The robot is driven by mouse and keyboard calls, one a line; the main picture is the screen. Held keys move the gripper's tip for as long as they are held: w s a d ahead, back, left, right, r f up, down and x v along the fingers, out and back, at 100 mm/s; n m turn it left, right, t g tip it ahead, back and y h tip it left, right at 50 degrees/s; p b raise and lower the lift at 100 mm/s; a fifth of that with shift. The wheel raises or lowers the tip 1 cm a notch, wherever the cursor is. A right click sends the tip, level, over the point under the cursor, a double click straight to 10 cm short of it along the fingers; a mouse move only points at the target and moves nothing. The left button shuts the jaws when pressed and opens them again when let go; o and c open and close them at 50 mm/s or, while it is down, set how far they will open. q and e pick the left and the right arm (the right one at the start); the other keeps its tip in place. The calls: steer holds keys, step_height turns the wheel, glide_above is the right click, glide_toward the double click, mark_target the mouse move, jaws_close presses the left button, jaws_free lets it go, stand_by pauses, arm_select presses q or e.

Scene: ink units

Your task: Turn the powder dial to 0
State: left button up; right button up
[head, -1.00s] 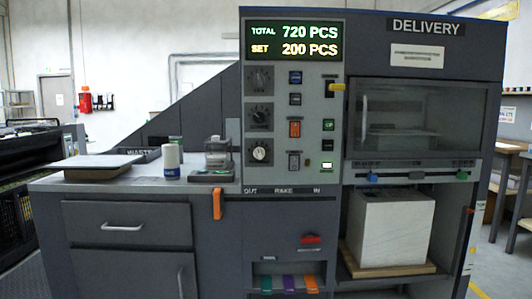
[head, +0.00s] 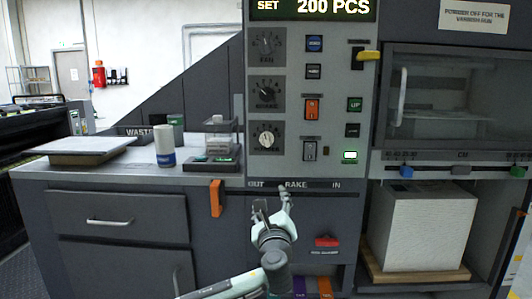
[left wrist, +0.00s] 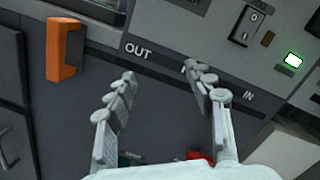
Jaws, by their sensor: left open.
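Three dials are stacked on the grey control panel (head: 335,110) in the head view: a dark upper dial (head: 265,46), a dark middle dial (head: 265,92) and a lower dial with a pale knob (head: 266,138). Their small labels and scales are too blurred to tell surely which is powder or where each points. My left gripper (head: 272,199) is open and empty, below the dials in front of the OUT/RAKE/IN strip. The left wrist view shows its parted fingers (left wrist: 160,76) before that strip; the dials are outside that view. My right gripper is not in view.
A cup (head: 164,146) and a clear device (head: 218,140) stand on the counter. An orange handle (head: 217,198) juts from the cabinet front.

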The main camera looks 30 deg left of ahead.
mark_target(266, 139)
arm_select(q)
step_height(266, 139, up, 12)
steer(key=a+m+t+y, duration=0.1)
steer(key=m+t+y, duration=0.1)
steer(key=m+y, duration=0.1)
steer(key=p+x, duration=0.1)
steer(key=x, duration=0.5)
steer(key=shift+w+a+f, duration=0.1)
steer(key=shift+w, duration=0.05)
steer(key=shift+w+a, duration=0.2)
steer(key=shift+w, duration=0.1)
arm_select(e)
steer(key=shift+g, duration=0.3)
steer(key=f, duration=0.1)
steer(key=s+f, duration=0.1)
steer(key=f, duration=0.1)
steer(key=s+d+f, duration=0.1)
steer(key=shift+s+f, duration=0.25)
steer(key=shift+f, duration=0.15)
arm_select(q)
steer(key=shift+c, duration=0.4)
steer(key=c, duration=1.1)
